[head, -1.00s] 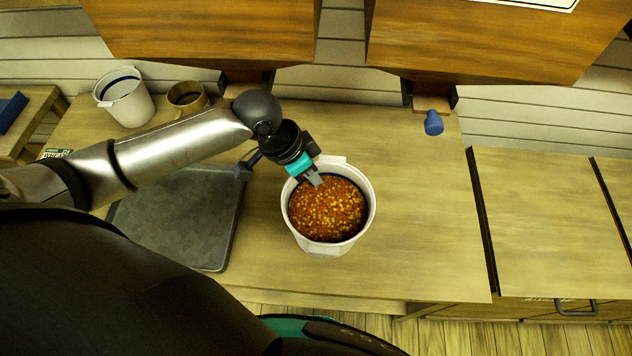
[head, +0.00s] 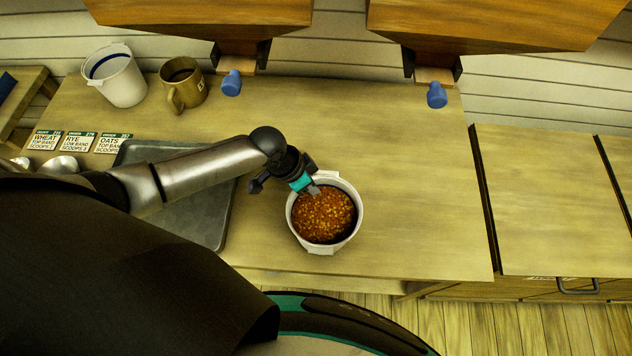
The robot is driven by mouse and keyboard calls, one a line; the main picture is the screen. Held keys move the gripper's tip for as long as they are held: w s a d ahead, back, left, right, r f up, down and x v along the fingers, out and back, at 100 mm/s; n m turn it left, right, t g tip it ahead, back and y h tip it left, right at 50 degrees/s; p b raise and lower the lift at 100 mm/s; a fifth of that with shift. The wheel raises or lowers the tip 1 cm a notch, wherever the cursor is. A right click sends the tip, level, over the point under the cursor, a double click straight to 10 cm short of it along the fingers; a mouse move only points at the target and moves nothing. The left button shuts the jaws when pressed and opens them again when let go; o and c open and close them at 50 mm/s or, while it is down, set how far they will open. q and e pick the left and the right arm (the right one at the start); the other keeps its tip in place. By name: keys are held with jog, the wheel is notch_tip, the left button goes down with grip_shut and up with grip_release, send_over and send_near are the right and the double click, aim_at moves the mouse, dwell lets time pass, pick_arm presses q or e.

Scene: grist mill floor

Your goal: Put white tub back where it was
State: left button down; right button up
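A white tub (head: 291,213) full of red and yellow grain is upright over the middle of the counter, right of the dark tray. My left gripper (head: 315,190) comes in from the left and is shut on the tub's back-left rim. The tub is low, at or close to the counter top; I cannot tell if it touches. A second white tub (head: 122,84) with a dark blue band inside stands at the back left, apart from the gripper. My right gripper is not in view.
The dark tray (head: 198,222) lies partly under my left arm. A brass mug (head: 187,92) and order cards (head: 78,142) are at the left. Two hoppers with blue knobs (head: 437,95) overhang the back. The counter right of the grain-filled tub is clear.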

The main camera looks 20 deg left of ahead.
pick_arm(q)
jog(key=shift+w+d+f, duration=0.1)
jog(key=shift+w+f, duration=0.05)
jog(key=shift+f, duration=0.35)
jog(key=c, duration=0.9)
grip_release()
jog(key=shift+f, duration=0.1)
jog(key=p+v, duration=0.2)
jog(key=v, duration=1)
